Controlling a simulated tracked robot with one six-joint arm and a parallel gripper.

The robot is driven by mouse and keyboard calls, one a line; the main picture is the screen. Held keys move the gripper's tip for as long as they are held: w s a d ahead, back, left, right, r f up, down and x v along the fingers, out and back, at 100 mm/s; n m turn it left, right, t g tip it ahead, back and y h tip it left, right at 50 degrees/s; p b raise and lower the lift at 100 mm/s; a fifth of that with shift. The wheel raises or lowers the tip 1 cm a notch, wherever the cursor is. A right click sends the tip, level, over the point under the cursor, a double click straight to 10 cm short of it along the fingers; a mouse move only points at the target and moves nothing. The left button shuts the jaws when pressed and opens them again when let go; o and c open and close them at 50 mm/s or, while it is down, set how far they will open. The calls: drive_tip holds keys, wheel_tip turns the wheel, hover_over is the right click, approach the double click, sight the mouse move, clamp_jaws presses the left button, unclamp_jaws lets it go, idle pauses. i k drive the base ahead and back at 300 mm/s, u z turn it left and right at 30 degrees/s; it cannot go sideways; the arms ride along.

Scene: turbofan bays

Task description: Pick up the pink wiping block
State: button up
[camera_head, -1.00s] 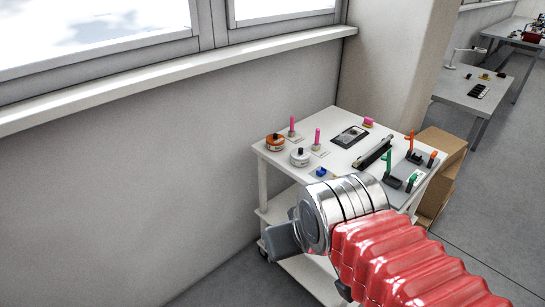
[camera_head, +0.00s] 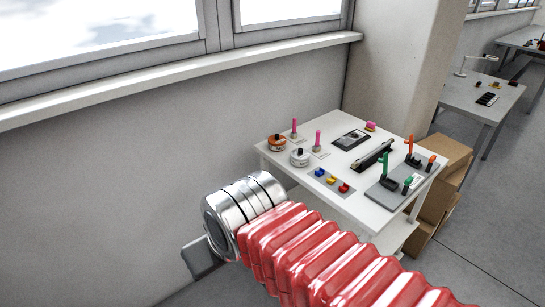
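A small pink block (camera_head: 370,126) sits at the far edge of the white cart top (camera_head: 262,150), near the pillar. It looks like the pink wiping block. Two upright pink sticks (camera_head: 294,125) also stand on the cart, farther left. My gripper (camera_head: 200,258) is low and left of the cart, apart from the block. Only a grey part of it shows beyond the silver wrist, so its opening cannot be made out.
The cart also holds orange and white round containers (camera_head: 299,157), a dark tablet-like panel (camera_head: 351,139), a black bar (camera_head: 373,155), small coloured pieces (camera_head: 332,181) and a grey tray with green and orange tools (camera_head: 384,195). A wall and window sill run along the left. Cardboard boxes (camera_head: 440,185) stand at right.

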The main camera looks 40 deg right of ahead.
sight(370, 126)
drive_tip(key=u, duration=1.45)
drive_tip(key=k, duration=2.75)
drive_tip(key=z, duration=1.15)
